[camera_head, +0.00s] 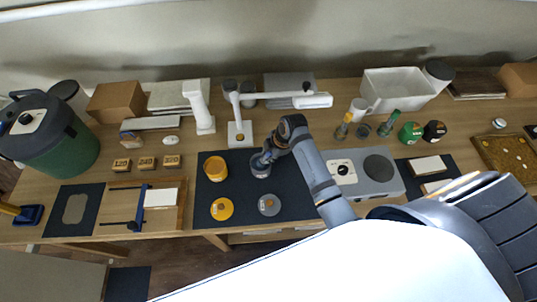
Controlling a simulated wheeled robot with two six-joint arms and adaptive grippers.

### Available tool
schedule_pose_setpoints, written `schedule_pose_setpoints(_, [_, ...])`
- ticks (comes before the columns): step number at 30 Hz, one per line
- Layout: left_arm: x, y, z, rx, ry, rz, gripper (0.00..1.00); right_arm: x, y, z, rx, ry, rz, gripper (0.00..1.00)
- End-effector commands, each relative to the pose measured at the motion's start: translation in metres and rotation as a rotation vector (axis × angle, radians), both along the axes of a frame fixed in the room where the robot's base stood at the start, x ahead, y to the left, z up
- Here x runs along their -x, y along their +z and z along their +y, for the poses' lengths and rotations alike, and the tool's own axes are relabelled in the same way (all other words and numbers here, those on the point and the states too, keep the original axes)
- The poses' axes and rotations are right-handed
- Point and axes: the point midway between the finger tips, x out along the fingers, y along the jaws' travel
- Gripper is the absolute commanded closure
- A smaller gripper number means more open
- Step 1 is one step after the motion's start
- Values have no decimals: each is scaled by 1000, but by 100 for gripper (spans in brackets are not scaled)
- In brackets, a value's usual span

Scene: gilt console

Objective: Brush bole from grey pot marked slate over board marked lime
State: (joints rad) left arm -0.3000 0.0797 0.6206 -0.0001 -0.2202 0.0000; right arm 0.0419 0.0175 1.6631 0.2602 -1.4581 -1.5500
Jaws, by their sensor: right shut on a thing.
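The grey pot (260,169) stands on a dark mat (241,190), beside a yellow pot (215,168). My right gripper (265,157) comes down from the right at the top of the grey pot and is shut, seemingly on the pot's rim; its fingers partly hide the pot's top. A grey disc with a brown middle (269,205), perhaps a lid, lies in front. Pale boards show at the left (161,197) and at the right (427,165); no slate or lime marking can be read. My left gripper is not in view.
A white lamp (240,132) stands behind the mat. A grey hotplate unit (363,173) is right of it. A yellow disc (221,209) lies in front. A green bin (55,139) stands far left, and a white basin (398,89) at the back right.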

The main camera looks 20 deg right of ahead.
Motion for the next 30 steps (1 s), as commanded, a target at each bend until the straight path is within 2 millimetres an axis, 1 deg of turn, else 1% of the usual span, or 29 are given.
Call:
schedule_pose_setpoints(2, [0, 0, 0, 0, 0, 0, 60, 1, -1, 0, 1, 0, 5, 100])
schedule_pose_setpoints(5, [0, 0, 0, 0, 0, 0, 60, 1, 5, 0, 0, 0, 3, 100])
schedule_pose_setpoints(21, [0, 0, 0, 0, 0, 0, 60, 0, 58, 0, 0, 0, -2, 100])
schedule_pose_setpoints(24, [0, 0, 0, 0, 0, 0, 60, 0, 65, 0, 0, 0, 0, 100])
schedule_pose_setpoints(30, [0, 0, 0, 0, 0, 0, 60, 0, 70, 0, 0, 0, 2, 100])
